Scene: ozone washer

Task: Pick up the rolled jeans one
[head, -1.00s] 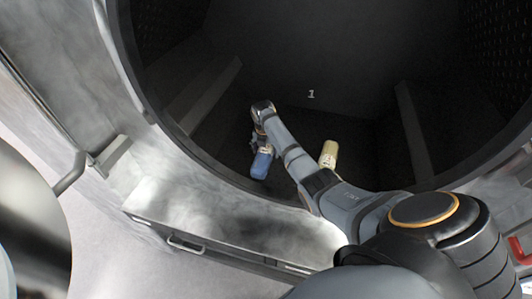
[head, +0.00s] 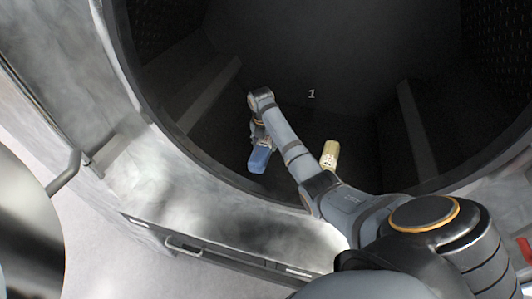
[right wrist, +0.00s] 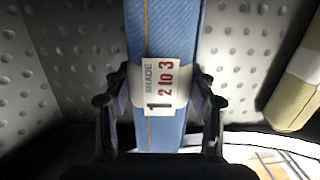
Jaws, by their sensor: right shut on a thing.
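The rolled jeans (head: 259,161) are a blue roll inside the dark drum, left of centre in the head view. In the right wrist view the blue roll (right wrist: 165,30) runs lengthwise between the fingers, with a white paper band (right wrist: 162,84) reading "SHADE 1 2 to 3" around it. My right gripper (right wrist: 160,103) is shut on the roll at the band, one finger on each side. In the head view, my right arm partly hides this gripper. My left gripper is not in view.
A beige-yellow roll (head: 329,154) lies to the right of the jeans in the drum; it also shows at the right edge of the wrist view (right wrist: 300,90). Raised ribs (head: 209,94) stand on the drum wall. The metal rim (head: 190,190) curves in front of the opening.

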